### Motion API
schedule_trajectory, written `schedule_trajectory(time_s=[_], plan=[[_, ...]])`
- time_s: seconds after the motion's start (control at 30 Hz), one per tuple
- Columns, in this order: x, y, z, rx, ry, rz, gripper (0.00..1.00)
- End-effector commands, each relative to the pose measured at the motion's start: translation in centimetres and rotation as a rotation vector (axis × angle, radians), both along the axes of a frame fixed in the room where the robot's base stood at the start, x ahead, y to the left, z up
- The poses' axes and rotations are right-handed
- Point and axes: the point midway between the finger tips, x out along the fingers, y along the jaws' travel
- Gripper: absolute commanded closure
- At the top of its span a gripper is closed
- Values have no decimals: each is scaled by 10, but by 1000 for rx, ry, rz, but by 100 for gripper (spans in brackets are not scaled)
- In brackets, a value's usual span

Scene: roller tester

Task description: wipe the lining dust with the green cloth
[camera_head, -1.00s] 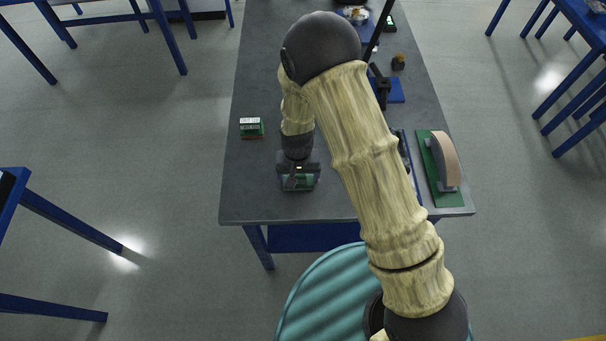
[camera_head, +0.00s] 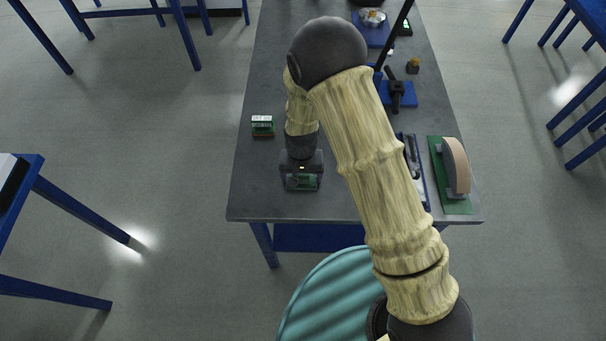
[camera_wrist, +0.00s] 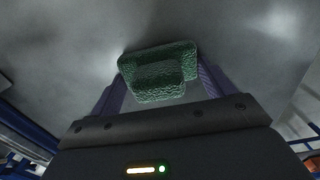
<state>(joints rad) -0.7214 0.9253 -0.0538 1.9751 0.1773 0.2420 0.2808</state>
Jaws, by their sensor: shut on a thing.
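My gripper (camera_head: 302,181) is over the near left part of the grey table, pointing down. In the wrist view my gripper (camera_wrist: 158,85) is shut on the green cloth (camera_wrist: 157,72), a rough-textured folded pad held between the two fingers. The cloth (camera_head: 305,182) also shows as a small green patch at the gripper in the head view. It is at or close to the tabletop; I cannot tell if it touches. I cannot make out any lining dust. On the right, a curved tan lining piece (camera_head: 456,165) stands on a green board (camera_head: 459,206).
The grey table (camera_head: 260,200) has its near edge just in front of my gripper. A small green and white box (camera_head: 262,122) stands at the left edge. A blue tray (camera_head: 424,190) lies partly behind my arm. A blue-based fixture (camera_head: 398,94) stands farther back.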

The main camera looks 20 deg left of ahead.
Motion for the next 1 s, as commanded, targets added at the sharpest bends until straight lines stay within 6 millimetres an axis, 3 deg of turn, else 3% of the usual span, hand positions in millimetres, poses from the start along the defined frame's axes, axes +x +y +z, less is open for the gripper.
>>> schedule_trajectory(time_s=[0.73, 1.0], plan=[[0, 0, 57, 0, 1, 0, 37], [-1, 0, 60, 0, 1, 0, 37]])
